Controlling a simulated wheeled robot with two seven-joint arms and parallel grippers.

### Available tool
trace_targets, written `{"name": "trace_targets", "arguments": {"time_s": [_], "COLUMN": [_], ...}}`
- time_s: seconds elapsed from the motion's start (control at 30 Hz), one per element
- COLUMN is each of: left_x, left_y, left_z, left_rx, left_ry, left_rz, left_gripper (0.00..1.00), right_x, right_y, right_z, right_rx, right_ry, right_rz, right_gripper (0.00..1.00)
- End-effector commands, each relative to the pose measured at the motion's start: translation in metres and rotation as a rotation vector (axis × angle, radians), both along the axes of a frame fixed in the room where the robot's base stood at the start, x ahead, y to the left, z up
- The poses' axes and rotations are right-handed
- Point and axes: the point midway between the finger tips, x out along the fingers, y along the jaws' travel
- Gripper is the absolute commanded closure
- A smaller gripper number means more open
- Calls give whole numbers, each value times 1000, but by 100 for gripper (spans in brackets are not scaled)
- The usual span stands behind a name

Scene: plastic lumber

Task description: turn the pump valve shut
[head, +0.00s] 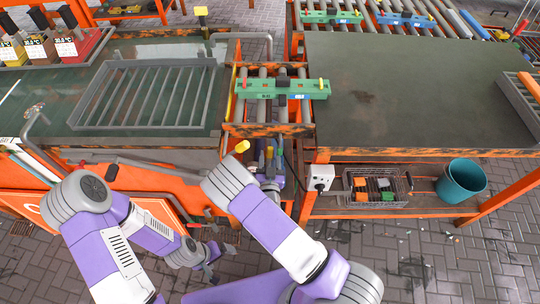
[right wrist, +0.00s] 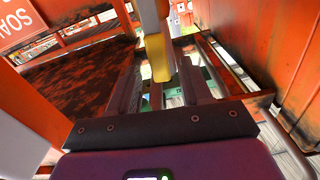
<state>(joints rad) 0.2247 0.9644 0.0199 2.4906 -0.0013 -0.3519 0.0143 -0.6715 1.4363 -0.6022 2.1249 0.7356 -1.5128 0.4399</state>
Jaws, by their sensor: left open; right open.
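The pump valve's handle seems to be the yellow-ended lever (head: 242,146) below the short roller section in the head view. In the right wrist view a yellow end on a pale bar (right wrist: 159,62) hangs down from the top, lined up between my right gripper's dark fingers. My right gripper (head: 268,165) is open near the lever, pointing in under the rollers. I cannot tell whether it touches the lever. The valve body is hidden. My left gripper (head: 210,262) is open, low over the paved floor, away from the lever.
Orange frames and panels close in around my right gripper. A green fixture (head: 282,88) sits on the rollers. To the right are a dark table (head: 410,90), a white box with a knob (head: 320,178), a wire basket (head: 375,188) and a teal bucket (head: 461,181). A grey rack (head: 150,95) lies left.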

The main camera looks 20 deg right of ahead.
Motion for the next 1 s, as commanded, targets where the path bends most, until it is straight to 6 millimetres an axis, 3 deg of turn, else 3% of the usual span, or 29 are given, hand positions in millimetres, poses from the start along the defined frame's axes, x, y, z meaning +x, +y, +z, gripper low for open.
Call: {"name": "trace_targets", "arguments": {"time_s": [0.2,0.47,0.77,1.0], "left_x": [0,0,0,0], "left_y": [0,0,0,0], "left_z": [-4,-4,-4,-4], "left_rx": [0,0,0,0], "left_ry": [0,0,0,0], "left_rz": [0,0,0,0], "left_gripper": [9,9,9,9], "right_x": [17,18,18,17], "right_y": [-5,-5,-5,-5], "right_z": [-1,0,0,-1], "right_rx": [1,0,0,0], "right_ry": [2,3,3,3], "right_rz": [-1,0,0,0], "right_gripper": [51,51,97,100]}}
